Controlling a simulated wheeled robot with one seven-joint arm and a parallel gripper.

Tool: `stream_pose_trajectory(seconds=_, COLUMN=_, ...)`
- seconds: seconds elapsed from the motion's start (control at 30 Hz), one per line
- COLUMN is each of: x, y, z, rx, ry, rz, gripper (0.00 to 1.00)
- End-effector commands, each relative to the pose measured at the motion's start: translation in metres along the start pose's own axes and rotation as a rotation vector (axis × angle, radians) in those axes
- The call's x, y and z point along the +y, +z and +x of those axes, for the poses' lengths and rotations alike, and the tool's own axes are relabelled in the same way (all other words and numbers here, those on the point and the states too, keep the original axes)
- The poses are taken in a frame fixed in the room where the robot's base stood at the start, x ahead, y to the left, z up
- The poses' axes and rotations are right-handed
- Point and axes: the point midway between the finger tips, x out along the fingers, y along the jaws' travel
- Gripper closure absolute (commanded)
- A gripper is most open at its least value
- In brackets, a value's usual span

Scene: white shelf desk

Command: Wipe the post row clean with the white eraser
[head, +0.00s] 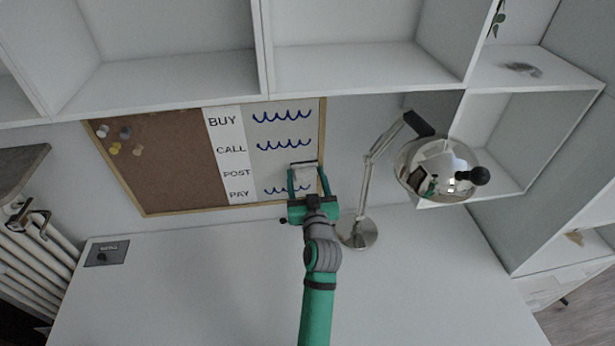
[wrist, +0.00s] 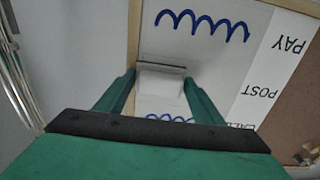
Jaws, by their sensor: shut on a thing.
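My gripper (head: 305,177) is shut on the white eraser (head: 304,170), at the right end of the post row. In the wrist view the eraser (wrist: 160,82) sits between the two green fingers, at or very near the board; contact is hard to tell. The whiteboard (head: 262,168) shows no blue mark between the POST label (head: 237,173) and the eraser. What lies behind the eraser is hidden. The pay row's blue squiggle (wrist: 203,22) shows in the wrist view, and the call row's squiggle (head: 284,144) and buy row's squiggle (head: 282,117) show in the head view.
A desk lamp (head: 362,232) with a shiny round head stands just right of my gripper. A cork board (head: 165,170) with pins adjoins the labels on the left. Shelves (head: 365,55) hang above. The white desk (head: 190,290) is mostly clear.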

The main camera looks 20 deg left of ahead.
Motion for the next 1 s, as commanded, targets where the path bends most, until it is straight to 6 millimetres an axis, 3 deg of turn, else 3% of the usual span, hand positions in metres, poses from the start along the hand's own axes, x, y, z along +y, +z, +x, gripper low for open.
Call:
stream_pose_trajectory(seconds=0.03, x=0.012, y=0.000, z=-0.003, rx=0.002, ry=0.023, rz=-0.004, gripper=0.74)
stream_pose_trajectory(seconds=0.17, x=0.007, y=0.001, z=-0.003, rx=0.000, ry=0.021, rz=-0.004, gripper=0.74)
stream_pose_trajectory(seconds=0.53, x=-0.028, y=0.001, z=-0.003, rx=-0.001, ry=0.007, rz=-0.004, gripper=0.74)
stream_pose_trajectory(seconds=1.0, x=-0.051, y=0.001, z=-0.002, rx=-0.002, ry=0.003, rz=-0.002, gripper=0.74)
